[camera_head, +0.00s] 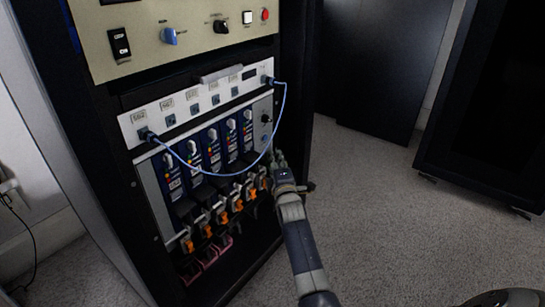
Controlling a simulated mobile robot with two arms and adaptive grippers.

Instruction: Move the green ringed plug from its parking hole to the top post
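My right gripper (278,158) reaches up from the bottom to the right edge of the rack's module panel. It is small and dark here, so I cannot tell whether it is open or shut or holds anything. I cannot make out a green ring or the green ringed plug; the gripper may hide part of that area. A dark round fitting (265,118) sits on the narrow grey strip at the panel's right side, above the gripper. I cannot tell whether it is the top post. My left gripper is not in view.
A blue cable (225,174) hangs in a loop between the two ends of the white socket panel (180,115), close to my gripper. Several orange-tagged connectors (223,217) line the rack below. A beige control panel (185,45) is above. Carpet (390,220) is clear at right.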

